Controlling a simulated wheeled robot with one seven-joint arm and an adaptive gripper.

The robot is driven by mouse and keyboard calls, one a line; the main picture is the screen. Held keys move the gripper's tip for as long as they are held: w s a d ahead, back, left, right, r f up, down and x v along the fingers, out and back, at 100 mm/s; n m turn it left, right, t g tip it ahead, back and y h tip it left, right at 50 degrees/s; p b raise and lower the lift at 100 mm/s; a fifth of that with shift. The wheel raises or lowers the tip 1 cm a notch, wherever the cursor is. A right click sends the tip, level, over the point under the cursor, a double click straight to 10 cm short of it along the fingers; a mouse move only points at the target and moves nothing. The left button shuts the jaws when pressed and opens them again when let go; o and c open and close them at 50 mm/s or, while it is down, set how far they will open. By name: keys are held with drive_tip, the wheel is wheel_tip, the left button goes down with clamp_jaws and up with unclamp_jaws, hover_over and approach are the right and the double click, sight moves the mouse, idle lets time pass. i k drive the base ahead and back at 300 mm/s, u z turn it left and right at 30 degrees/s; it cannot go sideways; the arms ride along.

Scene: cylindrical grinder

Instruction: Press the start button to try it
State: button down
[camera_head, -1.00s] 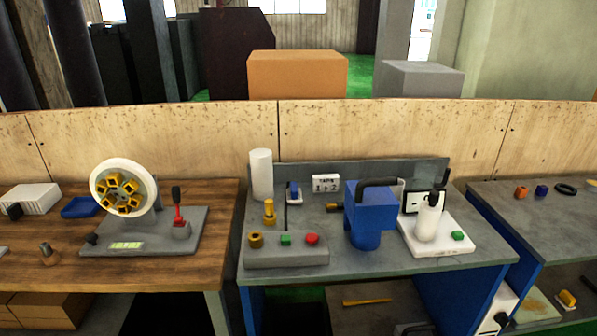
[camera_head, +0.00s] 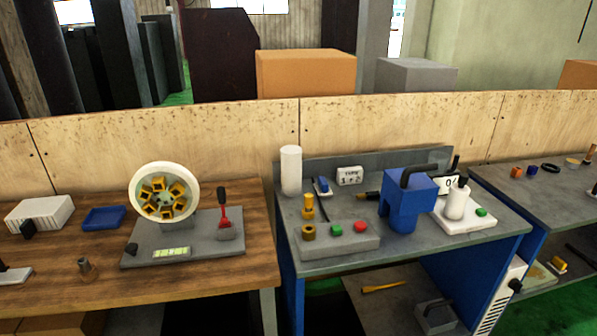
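A grey control box (camera_head: 352,248) sits at the front left of the grey bench. A green button (camera_head: 337,230) is on its top, between a brass ring-shaped part (camera_head: 308,232) and a red button (camera_head: 360,226). A second green button (camera_head: 481,212) is on a white base (camera_head: 470,225) at the bench's right, next to a white cylinder (camera_head: 457,202). On the wooden bench, a white wheel with yellow blocks (camera_head: 164,193) stands on a grey base with a red lever (camera_head: 224,214). I cannot tell which button is the start button. My gripper is not in view.
A blue machine block (camera_head: 405,205) with a dark handle stands right of the control box. A tall white cylinder (camera_head: 290,170) and a small label sign (camera_head: 349,176) stand behind. A gap separates the wooden bench (camera_head: 60,285) from the grey one.

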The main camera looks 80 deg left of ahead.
sight(337, 229)
drive_tip(key=k, duration=0.6)
drive_tip(key=u, duration=2.3)
